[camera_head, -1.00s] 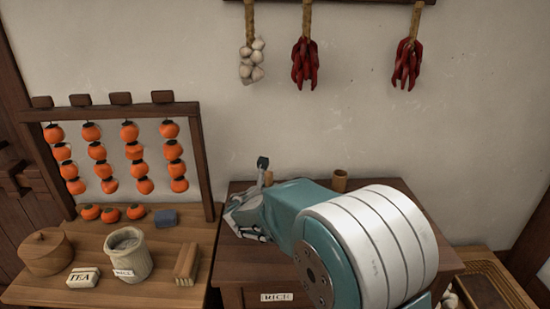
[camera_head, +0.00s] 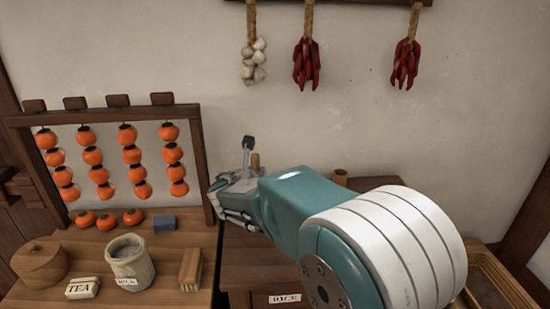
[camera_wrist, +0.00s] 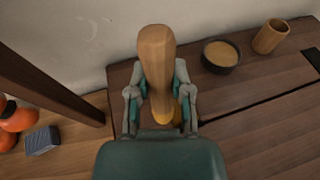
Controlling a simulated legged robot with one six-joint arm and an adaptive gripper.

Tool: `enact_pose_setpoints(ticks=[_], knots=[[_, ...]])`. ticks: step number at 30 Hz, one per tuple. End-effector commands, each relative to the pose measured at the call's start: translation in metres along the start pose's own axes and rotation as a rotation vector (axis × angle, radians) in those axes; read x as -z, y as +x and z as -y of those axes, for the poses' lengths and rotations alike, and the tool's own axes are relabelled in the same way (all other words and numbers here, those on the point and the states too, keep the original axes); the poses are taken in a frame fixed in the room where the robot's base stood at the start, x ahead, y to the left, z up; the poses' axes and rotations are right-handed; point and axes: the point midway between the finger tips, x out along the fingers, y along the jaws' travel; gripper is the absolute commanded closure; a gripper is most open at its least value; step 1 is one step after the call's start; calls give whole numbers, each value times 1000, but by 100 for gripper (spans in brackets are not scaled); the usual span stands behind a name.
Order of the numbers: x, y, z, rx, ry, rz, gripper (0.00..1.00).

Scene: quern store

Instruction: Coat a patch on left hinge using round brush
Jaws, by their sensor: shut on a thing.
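My gripper (camera_wrist: 160,100) is shut on the round brush (camera_wrist: 156,55), whose pale wooden handle stands up between the fingers. Its lower end is mostly hidden. A dark bowl (camera_wrist: 222,56) with tan contents stands on the chest, right of the brush in the wrist view. A dark flat piece (camera_wrist: 313,58) lies at that view's right edge; I cannot tell whether it is a hinge. No left hinge is clearly seen.
A wooden rack (camera_head: 205,165) of hanging persimmons stands left, close to my gripper. A wooden cup (camera_wrist: 270,36) stands beyond the bowl. The left table holds a round box (camera_head: 40,265), a crock (camera_head: 130,262), a tea block (camera_head: 82,287) and a blue-grey block (camera_head: 164,223).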

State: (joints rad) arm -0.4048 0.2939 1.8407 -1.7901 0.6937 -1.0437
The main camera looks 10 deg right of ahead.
Motion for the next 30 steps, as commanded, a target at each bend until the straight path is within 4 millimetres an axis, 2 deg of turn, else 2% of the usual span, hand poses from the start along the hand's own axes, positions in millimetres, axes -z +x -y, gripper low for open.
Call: enact_pose_setpoints(ticks=[7, 30], knots=[[-17, -6, 10, 0, 3, 1, 100], [-18, -7, 8, -1, 1, 1, 100]])
